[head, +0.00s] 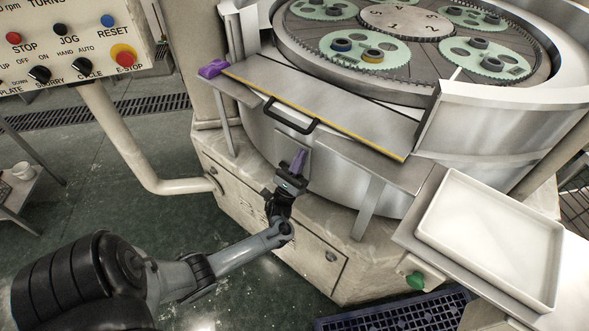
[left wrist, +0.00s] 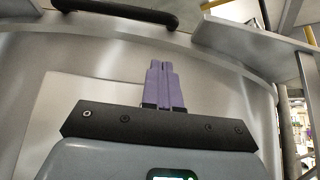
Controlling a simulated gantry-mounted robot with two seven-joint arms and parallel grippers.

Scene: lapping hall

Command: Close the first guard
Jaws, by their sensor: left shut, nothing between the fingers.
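The guard (head: 325,100) is a flat metal panel with a yellow edge strip at the front of the round lapping machine. It lies folded outward, nearly flat, leaving the gap above it open. Its black bar handle (head: 290,117) is on the outer side; the handle also shows at the top of the left wrist view (left wrist: 125,10). My left gripper (head: 299,158) is below the handle, in front of the machine's metal side, apart from the handle. Its purple fingers (left wrist: 163,72) are together with nothing between them. My right gripper is in neither view.
A control panel (head: 75,45) on a bent post stands at the left. A white tray (head: 490,235) sits on a bench at the right. The lapping plate (head: 405,22) carries green toothed carriers. A purple block (head: 213,68) is at the guard's left end. A blue crate (head: 400,315) lies low in front.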

